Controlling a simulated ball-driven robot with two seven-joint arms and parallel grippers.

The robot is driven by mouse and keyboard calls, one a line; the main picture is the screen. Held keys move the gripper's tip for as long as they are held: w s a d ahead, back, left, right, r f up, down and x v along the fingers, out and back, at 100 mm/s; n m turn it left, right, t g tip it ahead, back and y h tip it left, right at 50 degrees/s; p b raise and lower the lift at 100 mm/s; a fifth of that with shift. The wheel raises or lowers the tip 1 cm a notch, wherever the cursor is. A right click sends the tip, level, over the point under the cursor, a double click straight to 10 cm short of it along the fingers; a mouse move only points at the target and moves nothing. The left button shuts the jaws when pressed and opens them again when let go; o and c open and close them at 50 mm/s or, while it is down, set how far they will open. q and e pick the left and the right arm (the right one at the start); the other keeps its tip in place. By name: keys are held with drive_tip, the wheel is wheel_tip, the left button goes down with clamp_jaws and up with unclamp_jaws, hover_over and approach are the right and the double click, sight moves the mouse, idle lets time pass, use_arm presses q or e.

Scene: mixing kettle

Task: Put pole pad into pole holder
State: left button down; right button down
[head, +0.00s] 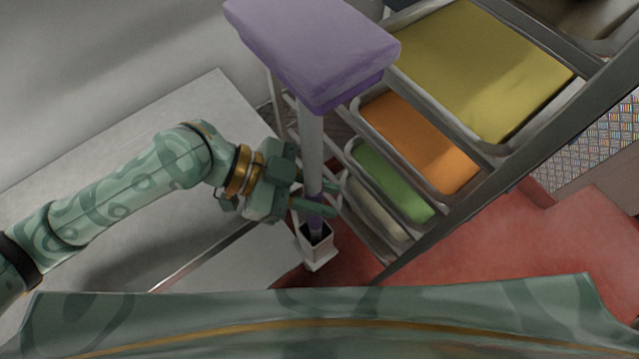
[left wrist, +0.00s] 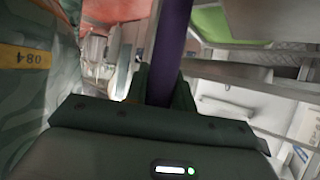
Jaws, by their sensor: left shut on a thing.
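The pole pad has a purple padded block (head: 312,50) on top of a pale pole (head: 312,145) whose lower part is purple. My left gripper (head: 318,194) is shut around the pole, below the pad. In the left wrist view the purple pole (left wrist: 170,50) stands between the fingers. The pole holder (head: 318,248) is a small white square socket with a dark opening, just below my left gripper. The pole's lower end lines up with the opening; I cannot tell how deep it sits in it. My right gripper is not in view.
A pale grey table (head: 190,120) is at the left. A metal rack at the right holds trays with yellow (head: 485,65), orange (head: 420,145) and green (head: 390,182) contents, close to the pole. The red floor (head: 500,245) is open at the lower right.

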use_arm(q)
drive_tip(key=shift+f+b, duration=0.45)
drive_tip(key=shift+f, duration=0.7)
drive_tip(key=c, duration=0.6)
unclamp_jaws()
drive_tip(key=s+v, duration=0.1)
drive_tip(key=v, duration=0.6)
drive_tip(key=shift+w, duration=0.45)
